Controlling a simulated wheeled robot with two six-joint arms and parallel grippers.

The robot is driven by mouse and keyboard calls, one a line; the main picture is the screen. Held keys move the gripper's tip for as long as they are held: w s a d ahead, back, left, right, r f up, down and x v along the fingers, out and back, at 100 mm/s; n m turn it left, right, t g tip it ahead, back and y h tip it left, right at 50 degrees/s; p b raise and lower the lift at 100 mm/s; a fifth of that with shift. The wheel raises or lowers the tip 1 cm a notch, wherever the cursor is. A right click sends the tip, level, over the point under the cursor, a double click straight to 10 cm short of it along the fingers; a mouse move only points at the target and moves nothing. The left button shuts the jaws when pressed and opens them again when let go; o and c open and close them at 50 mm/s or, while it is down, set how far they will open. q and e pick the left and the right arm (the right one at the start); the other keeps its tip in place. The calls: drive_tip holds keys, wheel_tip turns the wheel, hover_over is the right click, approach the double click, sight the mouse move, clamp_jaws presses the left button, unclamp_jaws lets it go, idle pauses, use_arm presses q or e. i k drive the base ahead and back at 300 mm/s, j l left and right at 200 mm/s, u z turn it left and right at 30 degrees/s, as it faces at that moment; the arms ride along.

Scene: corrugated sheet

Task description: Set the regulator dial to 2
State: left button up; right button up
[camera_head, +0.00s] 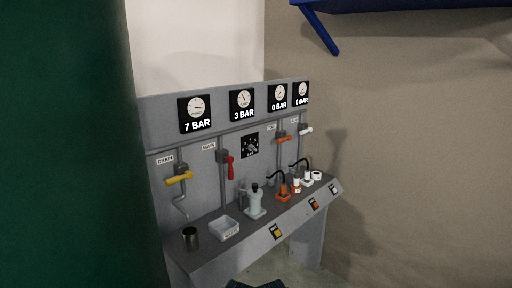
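The regulator dial (250,146) is a black square plate with a round knob and light markings. It is set in the middle of the grey panel, between the red-handled valve and the orange-handled valve. Its markings are too small to read, so I cannot tell its setting. Neither of my grippers can be made out. A dark shape at the bottom edge is too cut off to identify.
Gauges (195,113) line the panel top, labelled 7, 3 and 0 BAR; the rightmost label is unclear. Yellow (179,178), red (230,168), orange (284,139) and white (306,131) handles stick out. The bench (220,245) holds a cup, tray and bottles. A green surface (70,150) blocks the left.

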sight(251, 147)
drive_tip(key=z, duration=0.85)
drive_tip(key=i, duration=1.25)
drive_tip(key=i+u, duration=0.2)
drive_tip(key=i, duration=0.5)
